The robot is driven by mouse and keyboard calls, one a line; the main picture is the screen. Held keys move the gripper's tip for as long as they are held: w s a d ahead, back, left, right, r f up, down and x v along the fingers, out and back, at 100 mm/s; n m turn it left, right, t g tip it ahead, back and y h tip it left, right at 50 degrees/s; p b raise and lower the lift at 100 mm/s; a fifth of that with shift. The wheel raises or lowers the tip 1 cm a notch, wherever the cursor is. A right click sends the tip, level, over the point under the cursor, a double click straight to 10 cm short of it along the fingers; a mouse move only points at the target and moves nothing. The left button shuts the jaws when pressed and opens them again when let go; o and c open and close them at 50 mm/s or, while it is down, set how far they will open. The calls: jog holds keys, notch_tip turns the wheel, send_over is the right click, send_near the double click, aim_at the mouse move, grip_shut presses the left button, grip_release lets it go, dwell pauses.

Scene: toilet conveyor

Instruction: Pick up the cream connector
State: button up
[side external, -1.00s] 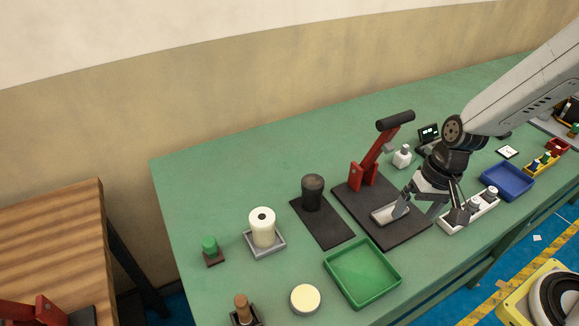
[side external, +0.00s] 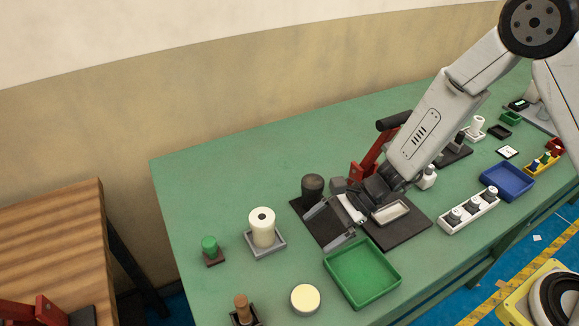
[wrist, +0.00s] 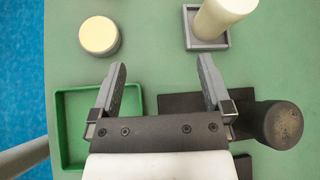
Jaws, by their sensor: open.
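A cream cylinder (side external: 262,230) with a dark hole in its top stands upright in a grey square tray (side external: 264,248) on the green table; it appears to be the cream connector. In the wrist view the cylinder (wrist: 220,14) is at the top right, partly cut off, beyond my right finger, with its grey tray (wrist: 206,42) beneath. My gripper (side external: 322,228) is open and empty, to the right of the cylinder, above the dark mat. In the wrist view my gripper (wrist: 162,68) shows both fingers spread with only table between their tips.
A black cylinder (side external: 313,188) stands close behind my gripper. A green tray (side external: 362,272) and a cream-topped round disc (side external: 305,299) lie toward the front. A red lever press (side external: 370,160) stands behind my arm. A green knob (side external: 209,244) is left of the cylinder.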

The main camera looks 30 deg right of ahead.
aim_at(264, 231)
jog(key=w+f+m+t, duration=0.1)
jog(key=w+a+f+m+t, duration=0.1)
jog(key=w+m, duration=0.1)
jog(key=w+a+f+m+t+y, duration=0.1)
jog(key=w+m, duration=0.1)
jog(key=shift+w+a+t, duration=0.15)
jog(key=shift+a+t, duration=0.1)
jog(key=shift+t, duration=0.15)
jog(key=shift+w+f+m+t, duration=0.3)
jog(key=shift+w+m, duration=0.15)
jog(key=shift+m, duration=0.25)
jog(key=shift+a, duration=0.15)
jog(key=shift+x, duration=1.25)
jog(key=shift+a, duration=0.1)
jog(key=shift+x, duration=2.5)
jog(key=shift+s+a+r, duration=0.1)
jog(key=shift+r, duration=0.05)
